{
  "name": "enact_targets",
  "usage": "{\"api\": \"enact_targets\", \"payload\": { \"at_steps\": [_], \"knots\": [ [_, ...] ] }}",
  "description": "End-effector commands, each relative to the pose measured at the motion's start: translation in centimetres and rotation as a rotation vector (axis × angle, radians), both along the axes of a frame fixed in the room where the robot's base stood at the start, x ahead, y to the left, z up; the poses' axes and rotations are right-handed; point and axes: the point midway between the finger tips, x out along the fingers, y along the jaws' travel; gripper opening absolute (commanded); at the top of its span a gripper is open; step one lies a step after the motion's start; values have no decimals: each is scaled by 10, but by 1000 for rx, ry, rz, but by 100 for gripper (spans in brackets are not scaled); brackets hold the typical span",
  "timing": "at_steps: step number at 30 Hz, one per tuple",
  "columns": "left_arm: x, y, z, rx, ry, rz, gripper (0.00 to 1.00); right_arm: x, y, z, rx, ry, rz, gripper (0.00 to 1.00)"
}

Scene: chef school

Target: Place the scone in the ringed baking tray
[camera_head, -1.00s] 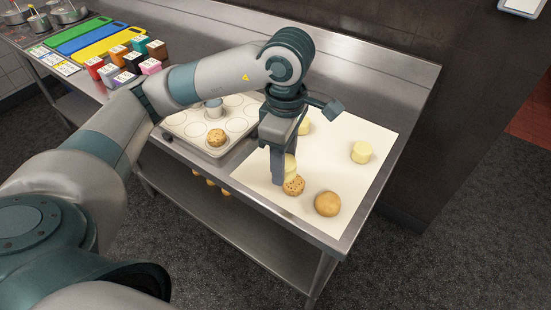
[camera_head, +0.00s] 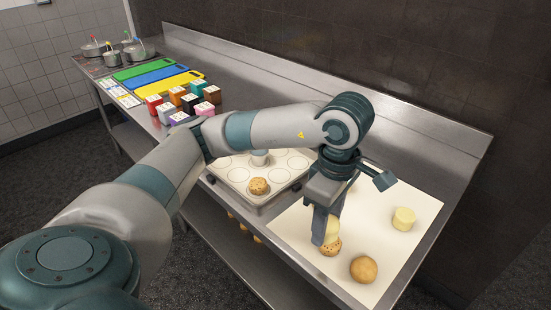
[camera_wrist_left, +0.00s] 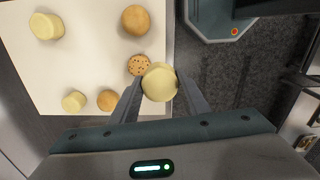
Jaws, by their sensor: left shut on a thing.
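My left gripper (camera_head: 326,226) is shut on a pale round scone (camera_wrist_left: 159,82), whose side also shows between the fingers in the head view (camera_head: 331,229). It is over the white sheet's front edge, close by a chip-dotted round bake (camera_head: 331,248). I cannot tell how high the scone is above the sheet. The ringed baking tray (camera_head: 238,174) lies left of the gripper, partly hidden by my left arm. It has round rings, with a chip-dotted round bake (camera_head: 259,187) and a small grey cup-like thing (camera_head: 260,158) on it. My right gripper is out of view.
The white sheet (camera_head: 415,247) also bears a pale round piece (camera_head: 403,219) and a tan bun (camera_head: 364,269). Coloured cubes (camera_head: 189,100) and cutting boards (camera_head: 158,77) lie farther left on the steel table (camera_head: 300,92). Pots (camera_head: 110,55) stand at the far end.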

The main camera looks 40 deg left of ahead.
Motion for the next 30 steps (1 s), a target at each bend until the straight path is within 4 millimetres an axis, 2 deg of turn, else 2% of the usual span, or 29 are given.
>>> {"api": "enact_targets", "payload": {
  "at_steps": [5, 24, 30],
  "knots": [
    [1, -1, 7, 0, 0, -185, 20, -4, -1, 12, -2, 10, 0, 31],
    [5, -6, 23, 0, 1, -1292, 20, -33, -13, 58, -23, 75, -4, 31],
    [6, -6, 24, -1, 0, -1529, 20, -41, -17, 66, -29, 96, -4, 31]
  ]
}}
